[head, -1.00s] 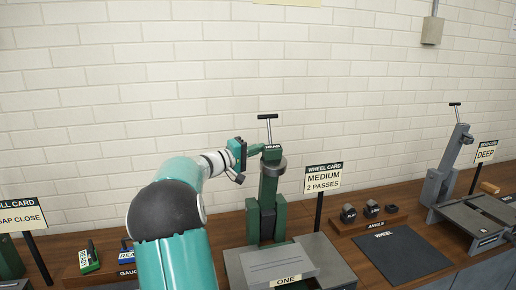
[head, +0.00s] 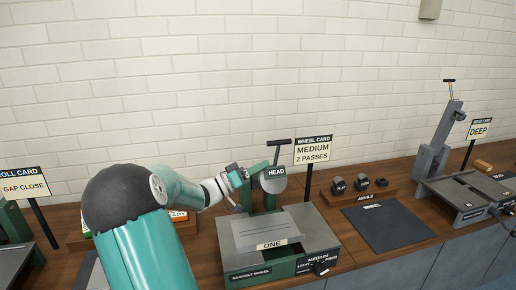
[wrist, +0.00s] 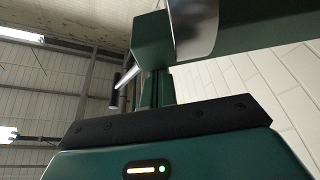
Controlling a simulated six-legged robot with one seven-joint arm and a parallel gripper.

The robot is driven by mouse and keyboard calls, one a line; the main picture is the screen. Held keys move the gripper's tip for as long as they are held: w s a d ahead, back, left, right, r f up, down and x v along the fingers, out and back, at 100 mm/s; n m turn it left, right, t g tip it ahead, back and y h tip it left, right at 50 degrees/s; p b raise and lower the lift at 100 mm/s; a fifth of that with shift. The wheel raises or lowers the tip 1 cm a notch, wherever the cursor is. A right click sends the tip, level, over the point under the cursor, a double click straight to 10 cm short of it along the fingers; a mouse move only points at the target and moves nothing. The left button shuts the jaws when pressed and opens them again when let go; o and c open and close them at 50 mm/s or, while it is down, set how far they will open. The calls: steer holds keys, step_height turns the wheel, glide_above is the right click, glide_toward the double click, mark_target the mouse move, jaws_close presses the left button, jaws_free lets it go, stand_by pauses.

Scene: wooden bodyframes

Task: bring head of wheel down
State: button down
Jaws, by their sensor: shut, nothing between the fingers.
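The wheel machine stands at the middle of the bench in the head view. Its green head (head: 274,171), labelled HEAD, carries a grey round wheel and a black T-handle on top. The head leans forward over the grey base (head: 310,225), which has a plate marked ONE. My gripper (head: 240,176) is shut, with nothing in it, at the left side of the head by a green side bar. I cannot tell whether it touches the bar. In the wrist view, a grey curved metal part (wrist: 195,30) and green bars loom close above the gripper.
A wheel card (head: 312,150) reading MEDIUM, 2 PASSES stands behind the machine. An anvil rack (head: 360,195) and a dark mat (head: 388,227) lie to the right. Another grey machine (head: 432,160) stands at the far right. A knob (head: 320,268) sits on the base front.

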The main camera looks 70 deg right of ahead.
steer(key=s+a+f+m+g+y, duration=0.1)
steer(key=s+a+f+m, duration=0.1)
steer(key=f, duration=0.6)
steer(key=shift+s+a+f+m, duration=0.2)
steer(key=shift+s+a+m, duration=0.1)
steer(key=shift+a+m, duration=0.65)
steer(key=shift+a, duration=0.1)
